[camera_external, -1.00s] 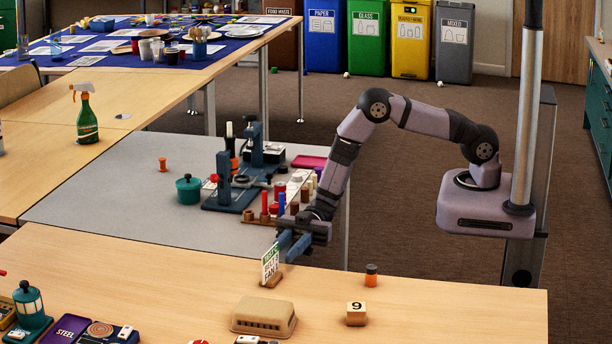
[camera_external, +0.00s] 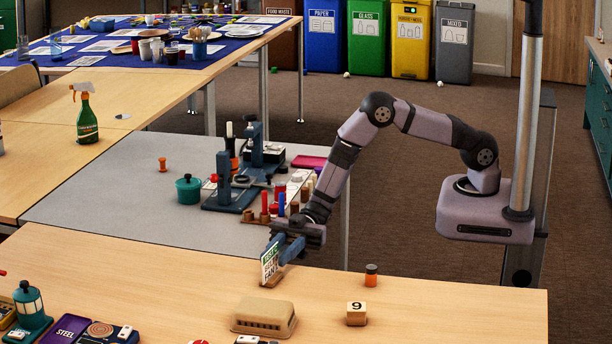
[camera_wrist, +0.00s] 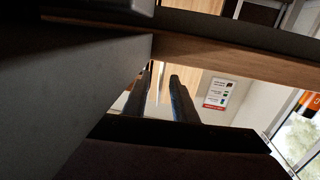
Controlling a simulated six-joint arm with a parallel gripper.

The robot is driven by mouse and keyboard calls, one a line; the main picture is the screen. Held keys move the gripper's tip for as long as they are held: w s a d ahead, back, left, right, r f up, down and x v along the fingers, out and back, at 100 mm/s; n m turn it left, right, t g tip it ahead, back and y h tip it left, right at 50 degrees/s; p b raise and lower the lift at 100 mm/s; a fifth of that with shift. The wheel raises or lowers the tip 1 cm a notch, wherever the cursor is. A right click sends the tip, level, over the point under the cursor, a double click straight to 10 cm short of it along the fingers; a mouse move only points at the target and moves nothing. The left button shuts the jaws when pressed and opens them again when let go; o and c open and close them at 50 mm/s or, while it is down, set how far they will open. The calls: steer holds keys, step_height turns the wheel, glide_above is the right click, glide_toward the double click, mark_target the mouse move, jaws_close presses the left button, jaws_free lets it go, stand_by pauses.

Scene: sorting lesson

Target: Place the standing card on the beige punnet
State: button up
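The standing card (camera_external: 269,264), white with a green top and printed text, stands upright in a small wooden base on the near table. My gripper (camera_external: 281,246) is at the card's upper right, with its blue fingers beside and partly behind the card's edge. In the wrist view the two dark fingers (camera_wrist: 161,85) are apart, with a thin pale upright strip between them, perhaps the card's edge. No firm hold is visible. The beige punnet (camera_external: 263,314) is a ribbed, low box in front of the card, with nothing on top.
A wooden block marked 9 (camera_external: 356,313) and a small orange jar with a dark lid (camera_external: 371,275) stand right of the punnet. The table left of the card is clear.

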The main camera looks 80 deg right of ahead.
mark_target(271, 276)
steer(key=a, duration=0.4)
steer(key=shift+w, duration=0.2)
jaws_close()
steer(key=shift+r, duration=0.15)
steer(key=shift+d, duration=0.1)
steer(key=shift+d+p, duration=0.45)
steer(key=shift+d, duration=0.05)
steer(key=s+d+p, duration=0.1)
steer(key=s+d, duration=0.1)
steer(key=d, duration=1.3)
steer(key=s+d+p, duration=0.2)
steer(key=d, duration=1.3)
steer(key=shift+d, duration=0.3)
